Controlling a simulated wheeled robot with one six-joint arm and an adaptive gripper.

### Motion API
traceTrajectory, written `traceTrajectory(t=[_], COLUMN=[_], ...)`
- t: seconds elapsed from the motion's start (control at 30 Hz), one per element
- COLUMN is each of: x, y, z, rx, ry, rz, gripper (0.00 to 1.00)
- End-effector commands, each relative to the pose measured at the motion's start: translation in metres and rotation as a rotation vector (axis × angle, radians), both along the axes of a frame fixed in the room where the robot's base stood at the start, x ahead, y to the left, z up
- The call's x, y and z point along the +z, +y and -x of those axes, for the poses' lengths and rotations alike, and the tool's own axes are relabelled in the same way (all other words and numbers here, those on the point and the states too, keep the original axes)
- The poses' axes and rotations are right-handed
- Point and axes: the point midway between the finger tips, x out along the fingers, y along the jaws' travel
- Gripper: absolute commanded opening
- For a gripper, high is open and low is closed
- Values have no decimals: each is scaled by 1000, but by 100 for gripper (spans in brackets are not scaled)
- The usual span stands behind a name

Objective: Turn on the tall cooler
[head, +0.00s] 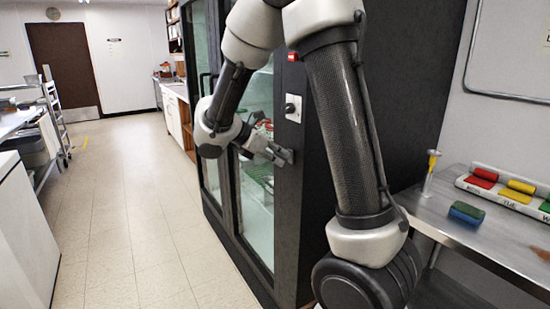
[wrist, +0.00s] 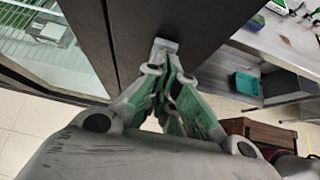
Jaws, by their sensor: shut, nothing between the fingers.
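The tall cooler (head: 415,90) is a dark cabinet with glass doors, right of the middle in the head view. My gripper (head: 286,156) is below the knob plate, close to the cooler front and apart from the knob. In the wrist view my gripper (wrist: 166,46) is shut and empty, its tips over the dark cooler frame (wrist: 85,22). Whether they touch it, I cannot tell. The knob does not show in the wrist view.
A steel table (head: 470,233) on the right holds a blue-green sponge (head: 466,212), a yellow-topped item (head: 432,165) and a tray of coloured blocks (head: 508,195). A white counter (head: 22,225) stands left. The tiled aisle (head: 140,220) is clear.

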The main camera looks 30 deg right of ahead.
Motion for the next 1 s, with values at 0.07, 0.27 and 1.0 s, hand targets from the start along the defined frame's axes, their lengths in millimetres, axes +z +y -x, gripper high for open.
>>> traceTrajectory(t=[0.07, 0.27, 1.0], x=[0, 5, 20], y=[0, -7, -7], z=[0, 0, 0], rx=[0, -6, -1], ry=[0, -2, 5], rz=[0, -69, -86], gripper=[0, 0, 0])
